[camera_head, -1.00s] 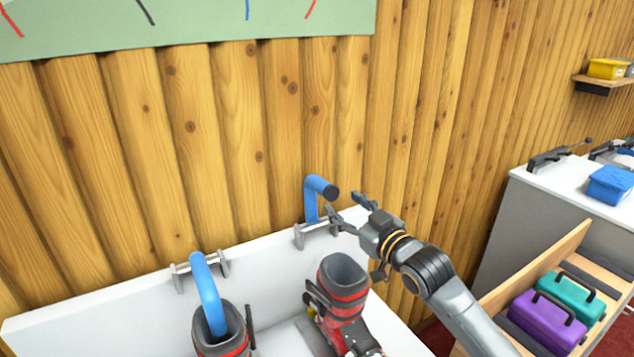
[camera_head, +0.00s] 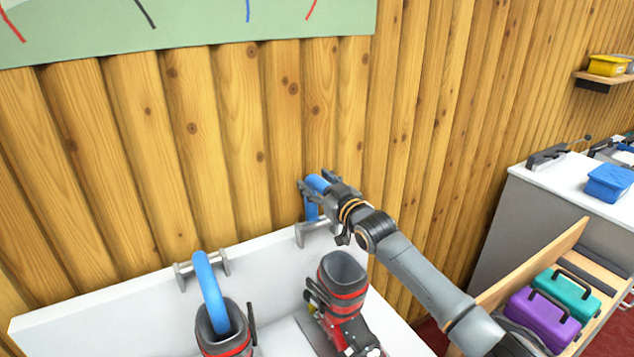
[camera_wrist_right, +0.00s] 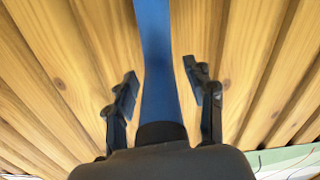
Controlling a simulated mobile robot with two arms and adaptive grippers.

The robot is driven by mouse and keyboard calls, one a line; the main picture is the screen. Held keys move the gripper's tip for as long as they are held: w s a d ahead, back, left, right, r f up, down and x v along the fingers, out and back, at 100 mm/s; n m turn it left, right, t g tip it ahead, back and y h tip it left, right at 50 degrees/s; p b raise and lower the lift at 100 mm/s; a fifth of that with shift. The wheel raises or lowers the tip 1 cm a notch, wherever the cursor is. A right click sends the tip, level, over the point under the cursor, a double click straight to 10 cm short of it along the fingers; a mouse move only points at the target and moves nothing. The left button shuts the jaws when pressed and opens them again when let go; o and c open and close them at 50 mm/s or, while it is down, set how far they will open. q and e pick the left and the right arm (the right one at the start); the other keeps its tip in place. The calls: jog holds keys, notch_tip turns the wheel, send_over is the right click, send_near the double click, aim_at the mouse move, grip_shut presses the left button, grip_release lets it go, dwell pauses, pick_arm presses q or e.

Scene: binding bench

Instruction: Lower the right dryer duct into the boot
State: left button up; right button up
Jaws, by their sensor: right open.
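The right dryer duct (camera_head: 311,208) is a blue bent tube standing up from its bracket at the back of the white bench. My right gripper (camera_head: 315,184) is at its upper end, with the fingers on either side of the tube. In the right wrist view the blue duct (camera_wrist_right: 157,75) runs between the two open fingers (camera_wrist_right: 160,95), with gaps on both sides. The right boot (camera_head: 343,285), grey and red with an open top, stands below and in front of the duct. The left gripper is not in view.
The left duct (camera_head: 208,285) bends down into the left boot (camera_head: 222,335). The white bench's back wall (camera_head: 100,312) runs behind the boots, near the wooden wall (camera_head: 230,140). A drawer at right holds a purple case (camera_head: 543,318) and a teal case (camera_head: 566,295).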

grip_shut()
dwell(0.3)
jog(key=shift+s+d+f+b, duration=0.15)
jog(key=shift+s+f+b, duration=0.1)
jog(key=shift+b, duration=0.25)
jog(key=s+d+f+t+y+b, duration=0.2)
jog(key=s+d+t+y+b, duration=0.1)
jog(key=b, duration=1.2)
jog(key=shift+s+d+t+y, duration=0.4)
jog(key=shift+s+t+y, duration=0.1)
jog(key=shift+s+t, duration=0.8)
